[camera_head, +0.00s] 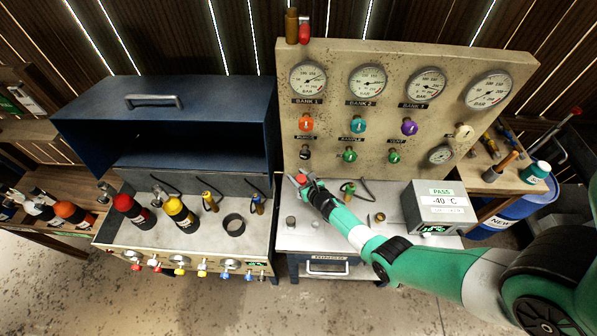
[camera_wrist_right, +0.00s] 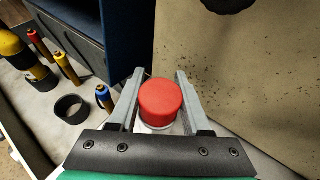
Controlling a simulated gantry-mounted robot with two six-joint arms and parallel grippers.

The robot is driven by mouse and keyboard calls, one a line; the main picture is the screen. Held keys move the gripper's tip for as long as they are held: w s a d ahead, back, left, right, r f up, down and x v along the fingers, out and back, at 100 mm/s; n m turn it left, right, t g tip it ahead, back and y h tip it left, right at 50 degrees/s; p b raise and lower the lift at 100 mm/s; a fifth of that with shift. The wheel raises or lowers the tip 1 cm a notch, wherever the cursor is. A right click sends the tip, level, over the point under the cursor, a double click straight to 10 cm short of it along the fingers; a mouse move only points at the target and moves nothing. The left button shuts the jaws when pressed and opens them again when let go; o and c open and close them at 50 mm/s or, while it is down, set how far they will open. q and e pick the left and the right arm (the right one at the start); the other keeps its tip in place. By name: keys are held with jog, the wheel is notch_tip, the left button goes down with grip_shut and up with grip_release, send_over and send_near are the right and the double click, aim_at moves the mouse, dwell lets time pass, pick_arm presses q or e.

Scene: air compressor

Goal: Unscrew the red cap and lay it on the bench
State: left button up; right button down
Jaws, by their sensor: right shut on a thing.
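The red cap (camera_wrist_right: 160,100) is a short, smooth red cylinder between the two grey fingers of my right gripper (camera_wrist_right: 159,103) in the right wrist view. The fingers are shut on its sides. A pale round part (camera_wrist_right: 157,128) shows just below the cap; I cannot tell whether they are joined. In the head view, my right gripper (camera_head: 302,181) is over the back left of the light-topped bench (camera_head: 300,244), with a little of the red cap (camera_head: 300,178) showing. The arm hides part of the bench. My left gripper is not in view.
A gauge panel (camera_head: 400,108) rises behind the bench. A grey display box (camera_head: 437,207) stands at the bench's right. Small metal fittings (camera_head: 291,221) are on the bench top. A blue cabinet and a rack with several bottles (camera_head: 132,212) stand left. Bare bench shows at front left.

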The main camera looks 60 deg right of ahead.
jog(key=shift+w+r+n+t+y+p, duration=0.15)
jog(key=shift+n+t+y+p, duration=0.35)
jog(key=shift+n+y+p, duration=0.55)
jog(key=shift+a+n+t+y, duration=0.25)
jog(key=shift+t+y, duration=0.05)
jog(key=shift+y, duration=0.15)
jog(key=shift+c, duration=1.4)
grip_release()
